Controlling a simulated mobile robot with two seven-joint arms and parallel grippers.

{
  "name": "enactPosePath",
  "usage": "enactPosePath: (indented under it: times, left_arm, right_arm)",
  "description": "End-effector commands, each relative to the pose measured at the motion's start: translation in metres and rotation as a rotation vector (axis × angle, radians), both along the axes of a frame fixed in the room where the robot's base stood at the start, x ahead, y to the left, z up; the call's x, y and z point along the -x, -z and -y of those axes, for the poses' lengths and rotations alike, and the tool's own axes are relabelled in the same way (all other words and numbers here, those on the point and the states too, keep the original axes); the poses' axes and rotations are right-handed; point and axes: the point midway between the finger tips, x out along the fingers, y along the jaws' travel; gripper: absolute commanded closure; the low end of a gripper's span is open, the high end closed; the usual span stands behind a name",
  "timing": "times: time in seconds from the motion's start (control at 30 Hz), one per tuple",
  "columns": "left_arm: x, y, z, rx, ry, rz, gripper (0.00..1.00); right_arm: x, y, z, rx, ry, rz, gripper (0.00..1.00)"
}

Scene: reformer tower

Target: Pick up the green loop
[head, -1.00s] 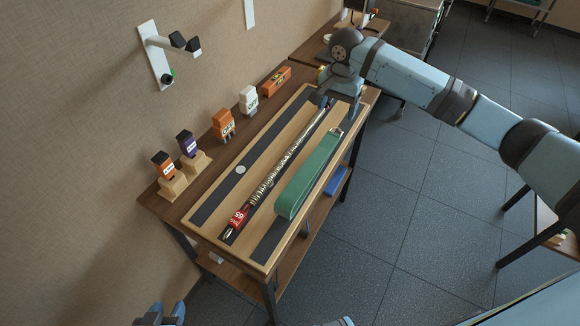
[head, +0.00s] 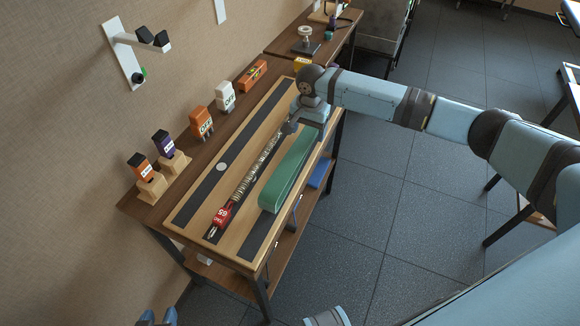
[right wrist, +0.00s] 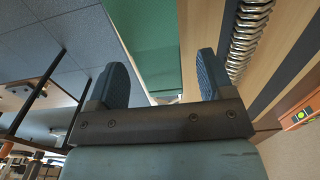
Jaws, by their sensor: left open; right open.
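The green loop (head: 286,178) is a long, flattened band lying lengthwise on the right side of the wooden board. My right gripper (head: 290,127) is open, low over the board at the loop's far end, where the wrist partly hides the loop. In the right wrist view, the loop (right wrist: 150,45) runs between the two spread blue fingers of the right gripper (right wrist: 162,78); I cannot tell whether they touch it. My left gripper (head: 157,318) is open at the bottom edge, away from the table, with only its fingertips showing.
A metal spring with a red tag (head: 222,214) lies beside the loop on a dark strip; the spring also shows in the wrist view (right wrist: 246,38). Orange, white and purple labelled blocks (head: 201,121) line the wall side. A wall bracket (head: 123,55) juts out.

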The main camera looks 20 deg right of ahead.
Motion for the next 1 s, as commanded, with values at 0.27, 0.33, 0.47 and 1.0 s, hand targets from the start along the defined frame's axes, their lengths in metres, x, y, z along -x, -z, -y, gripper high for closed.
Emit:
enactPosePath:
  times: [0.27, 0.33, 0.47, 1.0]
  left_arm:
    - [-0.002, -0.004, -0.001, -0.003, 0.004, 0.014, 0.57]
    - [-0.002, -0.004, 0.000, -0.001, 0.003, 0.014, 0.57]
    - [-0.002, -0.003, 0.001, 0.001, 0.001, 0.011, 0.57]
    - [-0.001, -0.001, 0.002, 0.005, -0.002, 0.005, 0.57]
  right_arm:
    - [0.000, 0.019, 0.001, 0.001, 0.001, 0.001, 0.26]
    - [0.000, 0.019, 0.001, 0.000, 0.001, 0.000, 0.26]
    - [0.000, 0.019, 0.001, 0.000, 0.001, 0.000, 0.53]
    - [0.000, 0.013, 0.001, -0.001, 0.001, 0.001, 0.94]
